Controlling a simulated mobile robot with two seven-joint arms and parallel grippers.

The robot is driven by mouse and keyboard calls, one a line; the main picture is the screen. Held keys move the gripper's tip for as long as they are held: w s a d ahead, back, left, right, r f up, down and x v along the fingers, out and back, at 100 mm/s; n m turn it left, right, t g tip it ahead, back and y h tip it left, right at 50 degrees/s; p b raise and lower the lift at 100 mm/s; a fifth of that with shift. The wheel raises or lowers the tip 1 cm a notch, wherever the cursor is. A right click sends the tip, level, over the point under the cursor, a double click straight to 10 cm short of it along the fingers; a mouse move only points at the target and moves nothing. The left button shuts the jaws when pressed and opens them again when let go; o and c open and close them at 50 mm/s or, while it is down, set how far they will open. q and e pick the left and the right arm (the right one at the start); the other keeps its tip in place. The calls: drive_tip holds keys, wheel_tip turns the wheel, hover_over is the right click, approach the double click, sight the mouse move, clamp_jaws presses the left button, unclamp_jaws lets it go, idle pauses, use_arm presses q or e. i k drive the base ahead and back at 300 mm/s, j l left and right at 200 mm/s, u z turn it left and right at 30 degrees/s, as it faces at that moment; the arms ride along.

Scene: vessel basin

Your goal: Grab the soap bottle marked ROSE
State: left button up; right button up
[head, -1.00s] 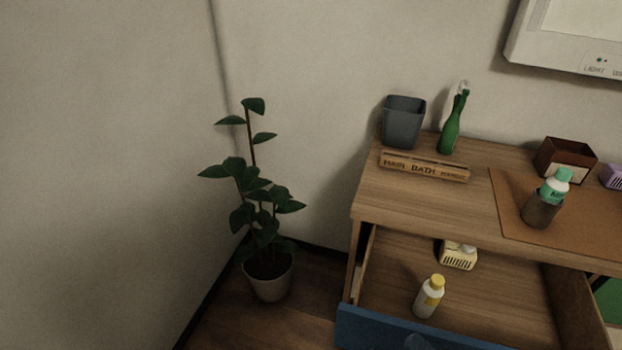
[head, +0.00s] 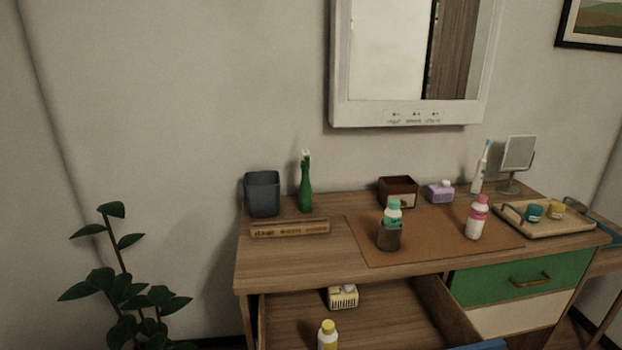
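A white bottle with a pink cap and pink label (head: 477,218) stands upright on the right part of the brown mat (head: 440,254) on the dresser top. A white bottle with a yellow cap (head: 327,337) stands in the open drawer (head: 385,318), cut off by the lower edge. The lettering on the bottles is too small to read, so no ROSE mark can be made out. Neither gripper is in view.
A dark box (head: 397,191) and a purple dispenser (head: 440,192) stand behind the mat. A wooden tray (head: 548,232) with small jars and a mirror (head: 517,155) are at right.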

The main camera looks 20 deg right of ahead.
sight(477, 216)
drive_tip(key=z, duration=1.6)
drive_tip(key=i+l+u, duration=0.45)
drive_tip(key=l+u, duration=0.25)
drive_tip(key=i+l+u, duration=0.1)
drive_tip(key=l+u, duration=0.25)
drive_tip(key=l, duration=0.2)
drive_tip(key=l+u, duration=0.3)
drive_tip(key=l, duration=0.2)
drive_tip(key=l+u, duration=0.35)
drive_tip(key=l, duration=0.2)
drive_tip(key=i, duration=0.05)
